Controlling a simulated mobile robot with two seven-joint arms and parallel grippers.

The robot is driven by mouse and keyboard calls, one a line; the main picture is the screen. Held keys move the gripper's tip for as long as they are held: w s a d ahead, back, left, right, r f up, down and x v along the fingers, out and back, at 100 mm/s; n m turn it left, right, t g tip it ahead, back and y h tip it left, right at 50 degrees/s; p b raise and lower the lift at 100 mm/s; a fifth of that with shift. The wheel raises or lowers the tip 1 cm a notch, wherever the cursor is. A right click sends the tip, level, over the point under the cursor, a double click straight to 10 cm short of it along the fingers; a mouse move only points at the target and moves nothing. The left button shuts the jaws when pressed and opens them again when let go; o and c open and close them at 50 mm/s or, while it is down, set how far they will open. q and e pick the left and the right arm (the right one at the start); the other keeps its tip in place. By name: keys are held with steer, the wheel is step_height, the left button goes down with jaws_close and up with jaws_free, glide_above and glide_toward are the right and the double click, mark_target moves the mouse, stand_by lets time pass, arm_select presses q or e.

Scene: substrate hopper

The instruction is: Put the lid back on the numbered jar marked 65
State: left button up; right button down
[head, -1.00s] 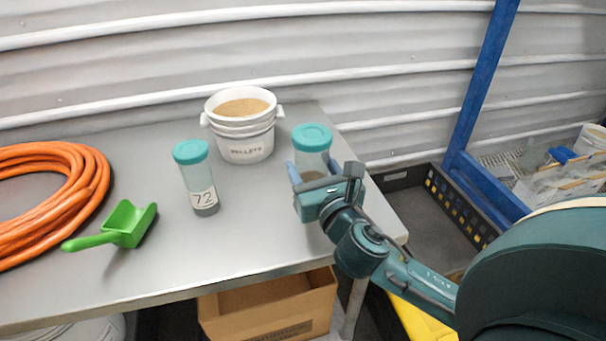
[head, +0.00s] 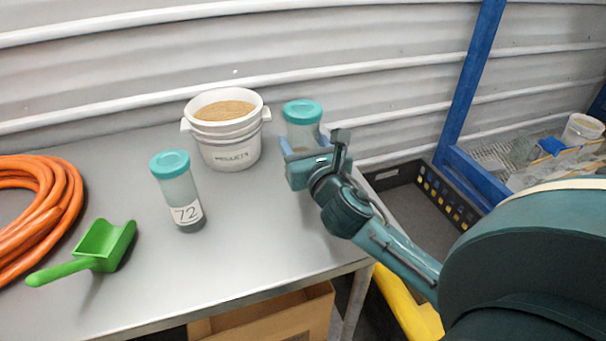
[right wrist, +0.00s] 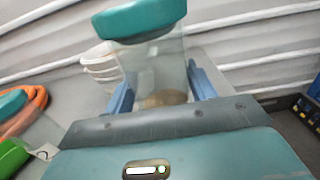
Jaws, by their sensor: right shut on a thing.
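A clear jar (head: 303,136) with a teal lid (head: 302,111) on top is between the blue fingers of my right gripper (head: 306,145), which is shut on it. In the right wrist view, this jar (right wrist: 157,70) stands between the fingers, with its teal lid (right wrist: 140,19) above and some brown contents low inside. No number shows on it. A second clear jar (head: 180,190), labelled 72, stands on the table with its own teal lid (head: 169,163) on. My left gripper is not in view.
A white bucket (head: 231,155) of pellets stands at the back of the grey table (head: 250,235). A green scoop (head: 97,248) and orange hose (head: 45,200) lie at left. The table's middle is clear. A black crate (head: 425,205) is beyond its right edge.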

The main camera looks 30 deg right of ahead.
steer(key=shift+f, duration=0.6)
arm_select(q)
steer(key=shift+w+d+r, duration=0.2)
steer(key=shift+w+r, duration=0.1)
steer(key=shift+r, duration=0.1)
arm_select(e)
steer(key=shift+f, duration=0.1)
step_height(320, 180, down, 3)
steer(key=shift+f+b, duration=0.15)
steer(key=shift+b, duration=0.45)
steer(key=shift+f, duration=0.25)
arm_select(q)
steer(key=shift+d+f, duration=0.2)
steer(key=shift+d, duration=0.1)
arm_select(e)
steer(key=shift+f, duration=0.2)
steer(key=c, duration=0.5)
jaws_free()
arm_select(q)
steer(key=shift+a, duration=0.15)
